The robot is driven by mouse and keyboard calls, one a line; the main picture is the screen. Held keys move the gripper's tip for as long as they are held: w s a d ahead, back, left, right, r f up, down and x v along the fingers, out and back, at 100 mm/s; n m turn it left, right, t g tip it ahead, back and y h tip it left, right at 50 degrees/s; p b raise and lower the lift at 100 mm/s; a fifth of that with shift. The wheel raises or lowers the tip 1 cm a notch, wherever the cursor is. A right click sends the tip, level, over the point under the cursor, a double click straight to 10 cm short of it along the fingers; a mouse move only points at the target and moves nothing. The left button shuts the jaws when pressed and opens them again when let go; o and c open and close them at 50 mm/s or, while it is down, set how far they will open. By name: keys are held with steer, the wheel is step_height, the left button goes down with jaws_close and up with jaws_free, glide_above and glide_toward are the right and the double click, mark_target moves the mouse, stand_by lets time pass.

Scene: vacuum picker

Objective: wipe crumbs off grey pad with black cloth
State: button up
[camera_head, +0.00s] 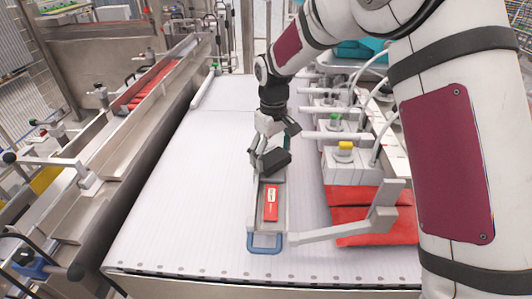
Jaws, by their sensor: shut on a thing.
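My gripper (267,152) points down over the far end of a narrow grey tray-like surface on the white belt. It is shut on a dark, blocky thing (276,161), which looks like the black cloth, though the fingers partly hide it. The grey surface (277,228) may be the grey pad; a red packet with a white label (271,202) lies on it. A blue handle-like loop (265,244) is at its near end. I cannot make out crumbs, nor whether the dark thing touches the grey surface.
The white belt (180,210) is clear to the left. Right of the grey surface are a grey bracket arm (340,230), red packs (365,205) and a row of white units, one with a yellow cap (346,145). A metal rail (120,130) runs along the left.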

mark_target(277, 149)
steer(key=shift+d+f, duration=0.2)
steer(key=shift+d, duration=0.65)
steer(key=shift+d+f, duration=0.15)
steer(key=shift+d, duration=0.7)
steer(key=shift+a, duration=0.1)
steer(key=shift+w+a+r+b, duration=0.15)
steer(key=shift+a+b, duration=0.1)
steer(key=shift+a, duration=0.8)
steer(key=shift+s+a+r+b, duration=0.15)
steer(key=shift+a+b, duration=0.15)
steer(key=shift+a, duration=0.7)
steer(key=shift+w+a+r+b, duration=0.15)
steer(key=shift+a+b, duration=0.1)
steer(key=shift+a, duration=0.8)
steer(key=shift+w+d+f+b, duration=0.15)
steer(key=shift+w+d, duration=0.35)
steer(key=shift+d, duration=0.6)
steer(key=shift+w+d+f+b, duration=0.1)
steer(key=shift+w+d+b, duration=0.3)
steer(key=shift+d, duration=0.75)
steer(key=shift+w+d+f+b, duration=0.1)
steer(key=shift+w+d, duration=0.45)
steer(key=shift+d, duration=0.55)
steer(key=shift+a, duration=0.1)
steer(key=shift+a+f+b, duration=0.1)
steer(key=shift+a+b, duration=0.4)
steer(key=shift+a, duration=0.55)
steer(key=shift+a+b, duration=0.45)
steer(key=shift+a, duration=1.8)
steer(key=shift+r, duration=0.2)
